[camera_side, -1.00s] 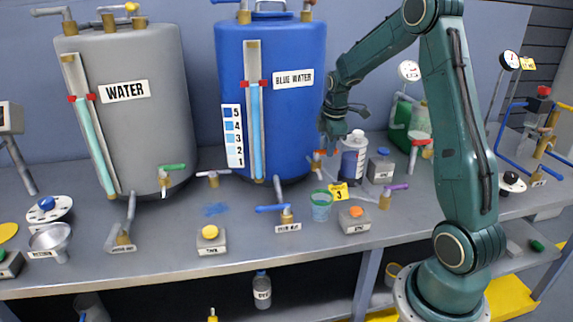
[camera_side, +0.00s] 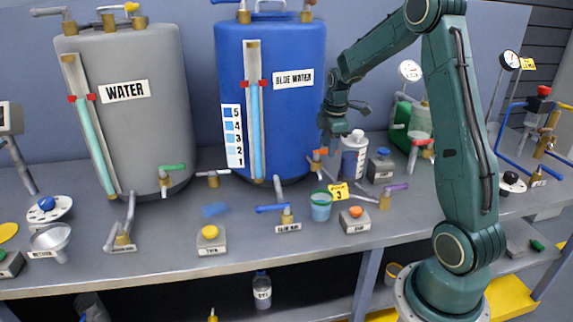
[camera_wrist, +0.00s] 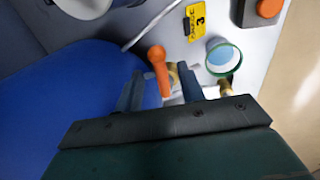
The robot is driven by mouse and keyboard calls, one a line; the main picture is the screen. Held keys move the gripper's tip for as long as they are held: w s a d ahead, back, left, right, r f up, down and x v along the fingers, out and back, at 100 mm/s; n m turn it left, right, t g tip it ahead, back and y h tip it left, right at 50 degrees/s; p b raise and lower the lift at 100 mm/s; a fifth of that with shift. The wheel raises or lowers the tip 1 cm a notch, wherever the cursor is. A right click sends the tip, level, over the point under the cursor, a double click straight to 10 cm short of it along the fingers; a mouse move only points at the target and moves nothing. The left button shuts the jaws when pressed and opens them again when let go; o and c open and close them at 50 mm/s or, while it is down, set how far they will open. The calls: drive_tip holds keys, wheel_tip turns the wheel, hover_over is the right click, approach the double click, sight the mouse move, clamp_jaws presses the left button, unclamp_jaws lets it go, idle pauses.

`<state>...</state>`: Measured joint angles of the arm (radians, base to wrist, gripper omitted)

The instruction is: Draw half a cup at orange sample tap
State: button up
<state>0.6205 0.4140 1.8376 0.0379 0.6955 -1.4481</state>
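The orange sample tap (camera_side: 317,156) sits low on the right side of the blue tank. Its orange lever (camera_wrist: 158,70) also shows in the wrist view, in the gap between my fingers. My gripper (camera_side: 325,146) points down close above the tap; in the wrist view its two fingers (camera_wrist: 160,92) stand apart, with space around the lever. A clear cup (camera_side: 321,206) with a green rim stands upright on the bench in front of the tap. It holds light blue liquid, also visible in the wrist view (camera_wrist: 223,58). The tap's outlet is hard to make out.
A yellow tag marked 3 (camera_side: 338,192) stands beside the cup. A blue patch (camera_side: 215,210) lies on the bench to the left.

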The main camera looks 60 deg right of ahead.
wheel_tip(320, 180, up, 13)
drive_tip(key=s+a, duration=0.1)
drive_tip(key=a, duration=0.1)
drive_tip(key=shift+s, duration=0.4)
drive_tip(key=s+a+r+m+t, duration=0.15)
drive_tip(key=s+a, duration=0.25)
drive_tip(key=a, duration=0.4)
drive_tip(key=s+a+r+m+t, duration=0.1)
drive_tip(key=s+a+r+m, duration=0.15)
drive_tip(key=a, duration=0.65)
drive_tip(key=s+a+f+m+t+y, duration=0.1)
drive_tip(key=s+a+f+m, duration=0.3)
drive_tip(key=s+a, duration=0.5)
drive_tip(key=s+m, duration=0.1)
drive_tip(key=s, duration=0.2)
drive_tip(key=shift+a+y, duration=0.15)
drive_tip(key=shift+y, duration=0.15)
